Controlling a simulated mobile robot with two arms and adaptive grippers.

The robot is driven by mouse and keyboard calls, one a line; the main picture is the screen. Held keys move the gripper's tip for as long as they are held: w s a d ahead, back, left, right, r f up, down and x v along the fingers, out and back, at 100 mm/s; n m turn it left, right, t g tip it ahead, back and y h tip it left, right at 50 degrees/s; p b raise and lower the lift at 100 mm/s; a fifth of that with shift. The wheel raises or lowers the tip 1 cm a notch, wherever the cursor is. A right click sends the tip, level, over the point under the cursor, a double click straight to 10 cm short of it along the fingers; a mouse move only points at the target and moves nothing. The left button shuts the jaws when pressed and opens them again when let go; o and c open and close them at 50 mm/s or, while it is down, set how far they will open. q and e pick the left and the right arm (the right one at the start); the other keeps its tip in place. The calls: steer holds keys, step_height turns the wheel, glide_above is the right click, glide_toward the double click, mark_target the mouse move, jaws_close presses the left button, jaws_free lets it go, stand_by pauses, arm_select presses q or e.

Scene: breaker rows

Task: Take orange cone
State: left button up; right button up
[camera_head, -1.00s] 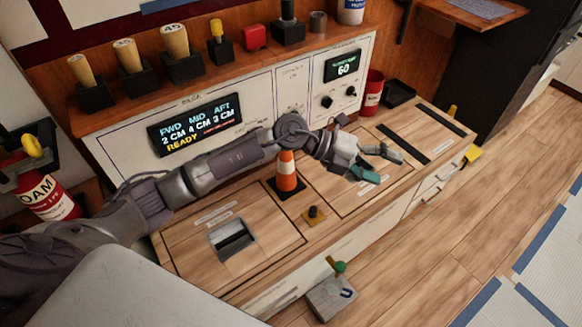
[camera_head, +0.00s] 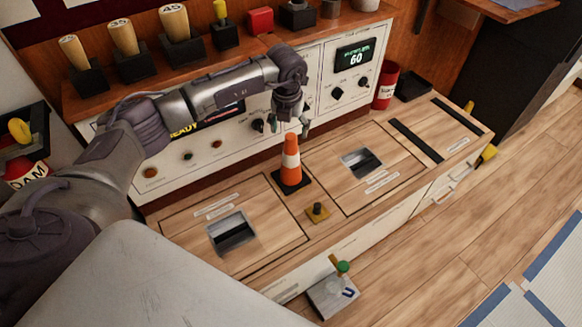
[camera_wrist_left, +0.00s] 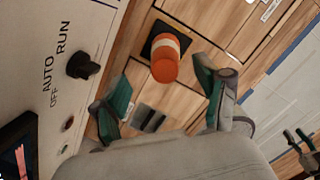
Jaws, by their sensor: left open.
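The orange cone (camera_head: 291,162) with a white band stands upright on a black square base on the wooden counter, between two hatch panels. It also shows in the left wrist view (camera_wrist_left: 165,66), seen from above, just beyond the fingers. My left gripper (camera_head: 291,128) is above and slightly behind the cone in the head view, pointing down. In the left wrist view my left gripper (camera_wrist_left: 160,98) is open with green-padded fingers spread wide and nothing between them at grip. My right gripper is not seen in the head view.
The counter (camera_head: 262,187) has two recessed hatch handles and a small yellow-based knob (camera_head: 317,210) in front of the cone. The control panel (camera_head: 325,75) with knobs rises behind. A red container (camera_head: 385,86) and black tray (camera_head: 411,86) stand at the back right.

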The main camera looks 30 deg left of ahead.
mark_target(291, 143)
arm_select(q)
steer(key=shift+w+d+f+b, duration=0.15)
steer(key=shift+f+b, duration=0.1)
steer(key=shift+f, duration=1.3)
steer(key=shift+w+d+f+b, duration=0.15)
steer(key=shift+f+b, duration=0.1)
steer(key=shift+f, duration=1.3)
steer(key=shift+a+r, duration=0.1)
jaws_close()
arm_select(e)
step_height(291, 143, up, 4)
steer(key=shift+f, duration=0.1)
